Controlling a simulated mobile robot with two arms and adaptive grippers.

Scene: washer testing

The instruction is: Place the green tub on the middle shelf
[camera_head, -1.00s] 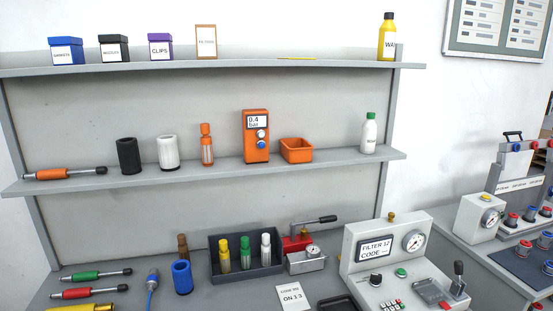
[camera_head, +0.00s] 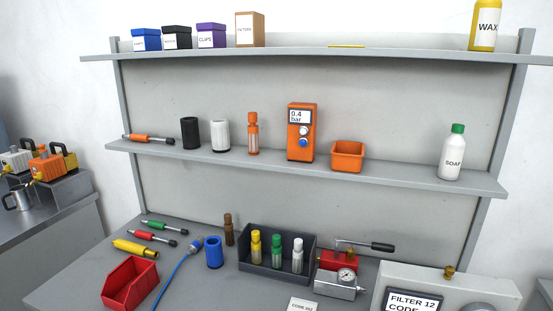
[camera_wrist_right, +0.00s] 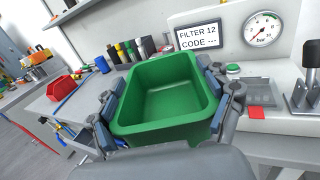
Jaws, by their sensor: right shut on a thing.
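The green tub (camera_wrist_right: 168,95) fills the middle of the right wrist view, upright and empty inside. My right gripper (camera_wrist_right: 166,100) is shut on it, with fingers at its left and right sides. In that view the tub shows in front of the bench and the filter machine. The tub and both grippers are outside the head view. The middle shelf (camera_head: 400,178) runs across the head view. It bears an orange screwdriver, black and white cylinders, an orange bottle, an orange gauge (camera_head: 301,132), an orange tub (camera_head: 348,156) and a soap bottle (camera_head: 452,153).
The middle shelf has a free stretch between the orange tub and the soap bottle. The top shelf (camera_head: 400,52) holds boxes and a wax bottle. Below, the bench carries a red bin (camera_head: 130,284), a dark tray of bottles (camera_head: 312,262) and the filter machine (camera_head: 440,280).

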